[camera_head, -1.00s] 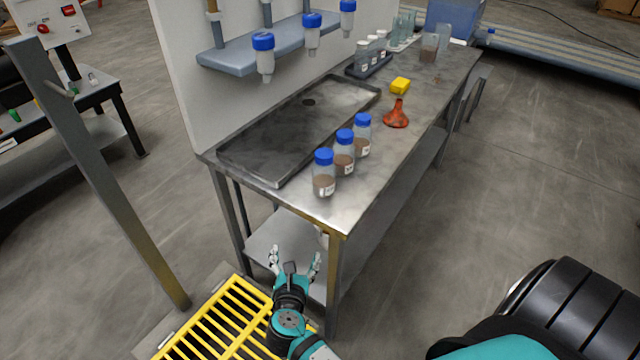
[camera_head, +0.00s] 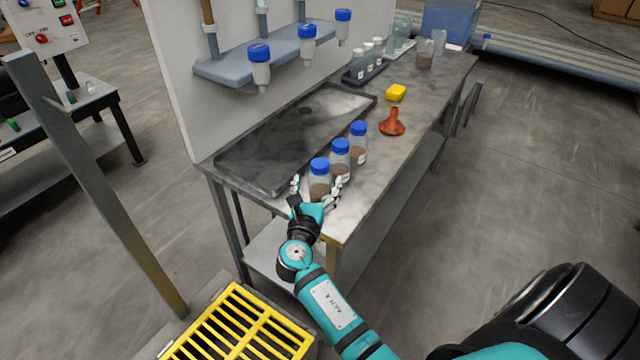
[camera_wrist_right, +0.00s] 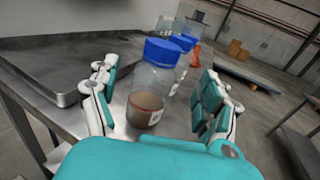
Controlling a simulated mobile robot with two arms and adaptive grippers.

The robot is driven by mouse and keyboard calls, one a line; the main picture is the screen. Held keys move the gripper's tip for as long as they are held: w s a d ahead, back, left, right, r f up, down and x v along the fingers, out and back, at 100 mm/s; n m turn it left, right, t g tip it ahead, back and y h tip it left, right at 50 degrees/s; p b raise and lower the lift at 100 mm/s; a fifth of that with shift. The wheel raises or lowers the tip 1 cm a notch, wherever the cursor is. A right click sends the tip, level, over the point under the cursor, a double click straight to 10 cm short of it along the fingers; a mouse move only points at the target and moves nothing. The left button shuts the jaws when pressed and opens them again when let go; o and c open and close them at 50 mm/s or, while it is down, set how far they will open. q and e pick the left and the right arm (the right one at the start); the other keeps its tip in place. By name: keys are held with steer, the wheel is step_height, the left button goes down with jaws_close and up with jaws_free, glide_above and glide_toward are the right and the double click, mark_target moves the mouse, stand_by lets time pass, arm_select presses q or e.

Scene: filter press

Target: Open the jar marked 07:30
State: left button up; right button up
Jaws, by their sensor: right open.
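Three clear jars with blue lids and brown contents stand upright in a row on the metal bench. The nearest jar (camera_head: 320,170) stands between the fingers of my open right gripper (camera_head: 317,190). In the right wrist view this jar (camera_wrist_right: 153,85) has its blue lid on, with a gap to the fingers on each side of the right gripper (camera_wrist_right: 160,100). Its label is partly seen and unreadable. The middle jar (camera_head: 340,155) and far jar (camera_head: 358,142) are also lidded; I cannot read their labels, so I cannot tell which is marked 07:30. My left gripper is out of view.
A sink tray (camera_head: 270,150) lies left of the jars on the bench. An orange funnel (camera_head: 392,124) and yellow sponge (camera_head: 396,93) lie beyond them. A yellow grating (camera_head: 240,325) is on the floor in front.

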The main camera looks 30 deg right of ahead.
mark_target(320, 163)
steer(key=shift+f+p+x, duration=0.15)
steer(key=shift+p+x, duration=0.1)
steer(key=shift+x, duration=1.15)
steer(key=shift+f+p+x, duration=0.15)
steer(key=shift+p+x, duration=0.05)
steer(key=shift+x, duration=1.15)
steer(key=shift+a, duration=0.15)
steer(key=c, duration=1.3)
steer(key=shift+c, duration=0.2)
steer(key=shift+r, duration=0.15)
steer(key=shift+r, duration=0.55)
step_height(320, 163, up, 2)
steer(key=shift+r, duration=0.15)
steer(key=s+d, duration=0.3)
steer(key=s, duration=0.4)
steer(key=s+d+r, duration=0.1)
steer(key=s+d, duration=0.2)
steer(key=s, duration=0.4)
steer(key=shift+s+r, duration=0.2)
steer(key=shift+s, duration=0.2)
steer(key=shift+d, duration=0.1)
